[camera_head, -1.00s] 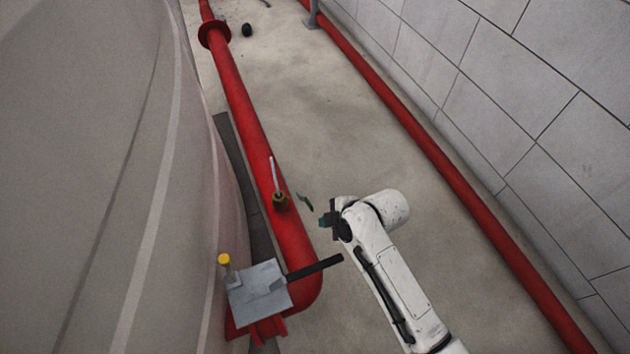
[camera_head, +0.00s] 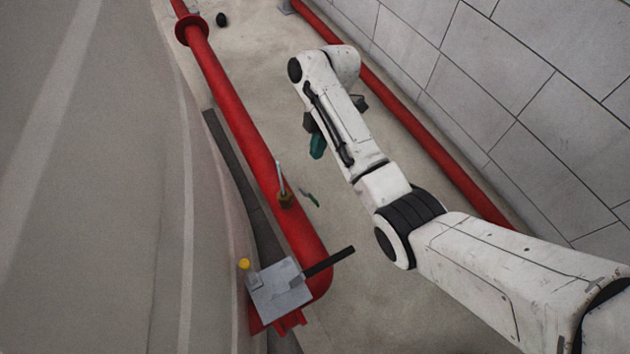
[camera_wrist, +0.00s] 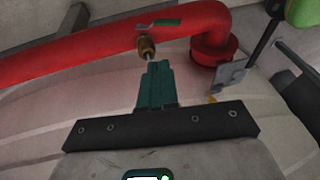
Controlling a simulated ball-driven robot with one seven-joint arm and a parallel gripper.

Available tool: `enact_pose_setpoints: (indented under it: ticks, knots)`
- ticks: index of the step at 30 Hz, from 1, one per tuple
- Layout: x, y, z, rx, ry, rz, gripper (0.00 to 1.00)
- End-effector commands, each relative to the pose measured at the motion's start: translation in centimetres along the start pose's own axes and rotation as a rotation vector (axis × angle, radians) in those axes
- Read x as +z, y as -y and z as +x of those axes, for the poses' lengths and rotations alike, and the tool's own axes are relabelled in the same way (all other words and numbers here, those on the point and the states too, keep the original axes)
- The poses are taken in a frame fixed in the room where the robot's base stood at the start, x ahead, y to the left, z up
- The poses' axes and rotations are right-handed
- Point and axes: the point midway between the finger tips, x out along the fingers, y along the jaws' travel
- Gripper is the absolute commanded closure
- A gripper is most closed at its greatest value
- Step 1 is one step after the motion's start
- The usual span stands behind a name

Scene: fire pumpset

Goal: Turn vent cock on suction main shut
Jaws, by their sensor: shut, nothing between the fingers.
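The red suction pipe (camera_head: 243,120) runs along the tank side; it crosses the top of the wrist view (camera_wrist: 90,55). A small brass cock (camera_head: 285,201) sits on it with a thin silver stem standing up. The brass body shows just above my fingertips in the wrist view (camera_wrist: 147,46). A small green lever-like piece (camera_head: 310,197) shows beside the cock, and near it in the wrist view (camera_wrist: 165,23); how it joins the cock is unclear. My gripper (camera_head: 317,148), with teal fingers (camera_wrist: 156,72), is shut and empty, apart from the cock.
A grey box (camera_head: 280,292) with a yellow cap (camera_head: 244,264) and a black bar (camera_head: 330,261) stands at the pipe's near bend. The pale tank (camera_head: 90,180) is on the left. Another red pipe (camera_head: 450,165) follows the tiled wall (camera_head: 530,90).

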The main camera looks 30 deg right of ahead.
Motion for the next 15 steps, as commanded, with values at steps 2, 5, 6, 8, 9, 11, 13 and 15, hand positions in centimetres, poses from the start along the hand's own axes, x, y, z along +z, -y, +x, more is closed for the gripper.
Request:
enact_pose_setpoints:
  ticks: [2,5,6,8,9,11,13,15]
  knots:
    - [0.0,-0.1,-0.1,-0.009,0.0,-0.009,1.0]
    - [0.0,-0.1,0.8,-0.011,-0.001,-0.012,1.0]
    - [0.0,-0.1,1.4,-0.01,-0.001,-0.012,1.0]
    - [0.0,0.0,2.4,-0.011,-0.001,-0.012,1.0]
    - [0.0,0.0,3.1,-0.01,-0.001,-0.012,1.0]
    - [0.1,-0.1,4.3,-0.01,-0.001,-0.011,1.0]
    - [0.1,0.0,5.8,-0.01,-0.001,-0.011,1.0]
    - [0.1,0.0,7.1,-0.01,0.0,-0.011,1.0]
